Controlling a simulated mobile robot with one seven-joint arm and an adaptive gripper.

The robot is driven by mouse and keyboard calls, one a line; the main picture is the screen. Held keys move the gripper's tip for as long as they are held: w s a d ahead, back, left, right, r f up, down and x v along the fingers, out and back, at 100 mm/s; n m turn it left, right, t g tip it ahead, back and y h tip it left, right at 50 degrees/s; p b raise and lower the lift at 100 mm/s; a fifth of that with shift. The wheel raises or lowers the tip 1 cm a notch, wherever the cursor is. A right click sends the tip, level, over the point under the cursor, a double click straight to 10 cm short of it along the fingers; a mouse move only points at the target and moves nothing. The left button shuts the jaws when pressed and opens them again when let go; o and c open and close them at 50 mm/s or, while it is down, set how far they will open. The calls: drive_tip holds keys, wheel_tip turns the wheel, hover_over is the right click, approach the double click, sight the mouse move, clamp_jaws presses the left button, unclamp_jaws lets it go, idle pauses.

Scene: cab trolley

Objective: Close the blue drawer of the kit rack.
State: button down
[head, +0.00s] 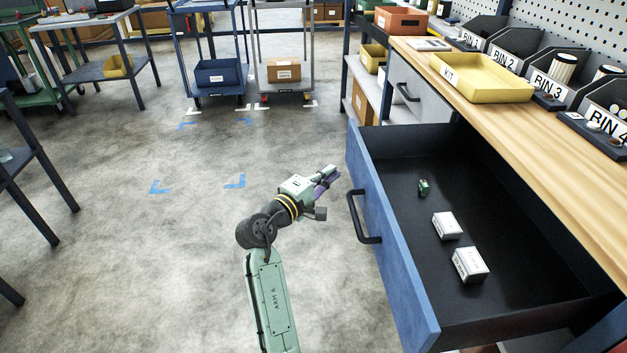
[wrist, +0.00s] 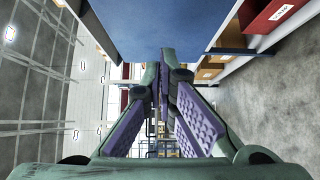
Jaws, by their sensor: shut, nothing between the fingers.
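The blue drawer (head: 398,282) stands pulled well out of the bench at the right of the head view. Its black handle (head: 360,218) faces left. Two white boxes (head: 447,225) and a small green item (head: 424,187) lie inside. My gripper (head: 333,172) is shut and empty, just left of the drawer front near its far end. A gap seems to separate them in the head view. In the wrist view the purple-padded fingertips (wrist: 167,56) meet close to a blue surface (wrist: 165,25), likely the drawer front. The handle does not show there.
A wooden worktop (head: 540,130) carries a yellow KIT tray (head: 482,92) and labelled bins above the drawer. A grey drawer (head: 418,95) sits shut beyond it. The floor left of my arm is open; trolleys stand at the back.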

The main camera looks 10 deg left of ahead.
sight(355, 163)
drive_tip(key=shift+w+d+p, duration=0.25)
drive_tip(key=shift+d, duration=0.65)
drive_tip(key=shift+w+d+p, duration=0.2)
drive_tip(key=shift+w+d, duration=0.05)
drive_tip(key=shift+d, duration=0.65)
